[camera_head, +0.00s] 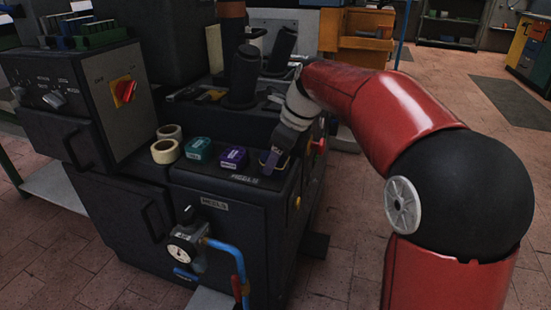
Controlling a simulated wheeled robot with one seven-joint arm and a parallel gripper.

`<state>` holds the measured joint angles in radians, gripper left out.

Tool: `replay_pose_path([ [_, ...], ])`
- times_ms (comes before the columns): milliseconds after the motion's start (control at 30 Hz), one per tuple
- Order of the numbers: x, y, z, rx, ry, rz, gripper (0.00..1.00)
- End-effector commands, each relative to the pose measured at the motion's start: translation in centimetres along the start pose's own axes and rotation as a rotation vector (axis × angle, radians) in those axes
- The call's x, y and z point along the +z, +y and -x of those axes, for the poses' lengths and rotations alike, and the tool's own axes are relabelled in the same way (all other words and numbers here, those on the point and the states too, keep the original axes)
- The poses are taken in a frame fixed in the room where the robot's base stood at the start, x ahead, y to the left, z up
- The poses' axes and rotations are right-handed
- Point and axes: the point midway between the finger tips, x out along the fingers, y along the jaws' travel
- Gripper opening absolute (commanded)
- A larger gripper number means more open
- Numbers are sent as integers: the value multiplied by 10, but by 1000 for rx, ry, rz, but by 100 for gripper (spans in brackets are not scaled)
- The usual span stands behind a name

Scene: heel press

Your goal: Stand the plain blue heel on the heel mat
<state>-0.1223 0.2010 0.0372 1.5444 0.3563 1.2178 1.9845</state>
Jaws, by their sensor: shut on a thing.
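My gripper (271,162) points down at the right end of the black machine top, beside a row of small blocks. It is shut on a dark bluish heel, mostly hidden by the fingers. I cannot tell whether this heel is plain or whether it touches the surface. A green heel (198,147) with a pale label sits at the left of the row. A purple heel (233,157) with a pale label sits between it and my gripper. I cannot clearly make out the heel mat.
Two cream tape rolls (166,146) stand left of the green heel. Dark upright posts (242,76) rise behind the row. A control box with a red switch (124,90) stands at left. A gauge (181,253) and blue pipe are on the front. Floor is clear at right.

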Motion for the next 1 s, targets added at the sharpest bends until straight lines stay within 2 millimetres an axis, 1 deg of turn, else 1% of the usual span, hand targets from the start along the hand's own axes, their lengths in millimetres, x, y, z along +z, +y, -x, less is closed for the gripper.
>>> replay_pose_path([
  [200,0,0,-1,0,0,1,26],
  [233,0,0,-1,1,0,1,51],
  [400,0,0,-1,0,0,1,72],
  [667,0,0,0,0,0,1,72],
  [767,1,0,6,-1,0,1,72],
  [867,2,0,21,-2,-1,1,72],
  [1000,2,0,52,-2,-1,1,72],
])
